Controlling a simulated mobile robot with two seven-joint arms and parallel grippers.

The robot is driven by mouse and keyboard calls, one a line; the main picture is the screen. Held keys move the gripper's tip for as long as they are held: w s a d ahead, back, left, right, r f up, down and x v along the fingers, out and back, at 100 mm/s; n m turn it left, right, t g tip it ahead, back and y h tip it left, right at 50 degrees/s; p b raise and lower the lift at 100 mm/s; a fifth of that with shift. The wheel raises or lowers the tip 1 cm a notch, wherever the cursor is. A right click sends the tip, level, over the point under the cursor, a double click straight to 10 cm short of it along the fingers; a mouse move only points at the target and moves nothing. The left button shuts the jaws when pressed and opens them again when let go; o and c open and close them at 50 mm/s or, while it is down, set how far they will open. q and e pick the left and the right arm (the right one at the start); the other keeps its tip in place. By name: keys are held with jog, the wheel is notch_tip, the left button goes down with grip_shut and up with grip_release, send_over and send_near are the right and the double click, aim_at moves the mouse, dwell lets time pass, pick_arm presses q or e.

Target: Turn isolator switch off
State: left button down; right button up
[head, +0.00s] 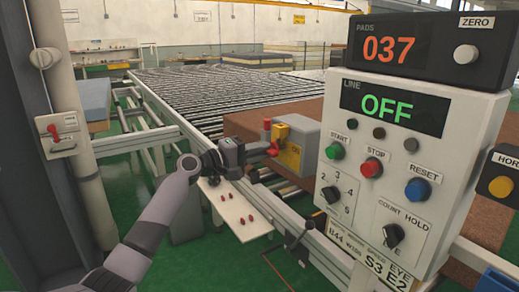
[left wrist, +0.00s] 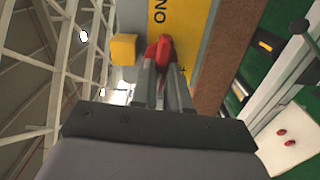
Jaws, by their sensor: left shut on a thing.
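A grey switch box (head: 305,140) with a yellow front plate (head: 289,156) stands beside the roller conveyor in the head view. Its red handle (head: 273,149) is at the fingertips of my left gripper (head: 268,150). In the left wrist view, the red handle (left wrist: 163,48) sits between the finger ends of my left gripper (left wrist: 164,70), which is shut on it. The yellow plate (left wrist: 185,25) there shows part of the word ON. The fingers hide part of the handle. My right gripper is not in view.
A control panel (head: 433,105) at right reads LINE OFF, with a PADS 037 display (head: 395,48) above. Another red-handled switch box (head: 58,135) is on the left column. A white shelf with red pieces (head: 236,212) lies below my left gripper.

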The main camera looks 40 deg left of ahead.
pick_arm(q)
jog(key=shift+f+n, duration=0.1)
jog(key=shift+n, duration=0.6)
jog(key=c, duration=1.1)
grip_release()
jog(key=b+v, duration=0.1)
jog(key=v, duration=0.6)
jog(key=shift+s+b, duration=0.1)
jog(key=shift+b, duration=0.25)
